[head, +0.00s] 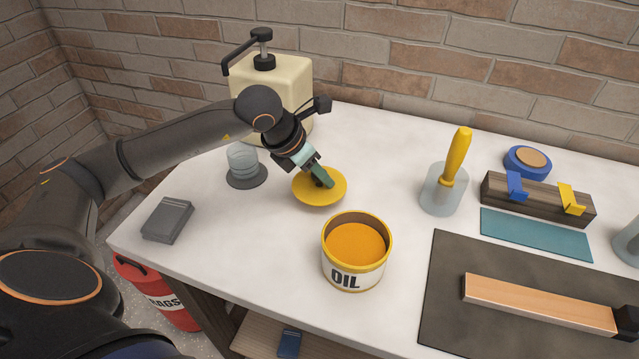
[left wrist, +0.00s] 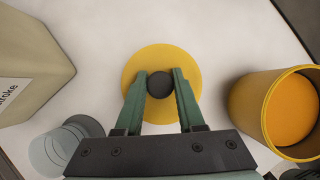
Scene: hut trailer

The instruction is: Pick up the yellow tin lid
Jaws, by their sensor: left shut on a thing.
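The yellow tin lid (head: 319,195) is a round disc with a dark knob (left wrist: 160,84) in its middle. It is on or just above the white worktop, left of and behind the open oil tin (head: 353,275); I cannot tell if it touches the top. My left gripper (head: 322,177) reaches down over the lid. In the left wrist view its green fingers (left wrist: 161,88) stand on both sides of the knob, shut on it. The oil tin is full of orange content and also shows in the left wrist view (left wrist: 252,105). My right gripper is not in view.
A cream pump canister (head: 285,85) stands behind my left arm. A clear glass on a dark coaster (head: 246,180) is left of the lid. A clear pot with a yellow-handled tool (head: 443,190) stands to the right. A dark mat (head: 455,290) lies at the front right.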

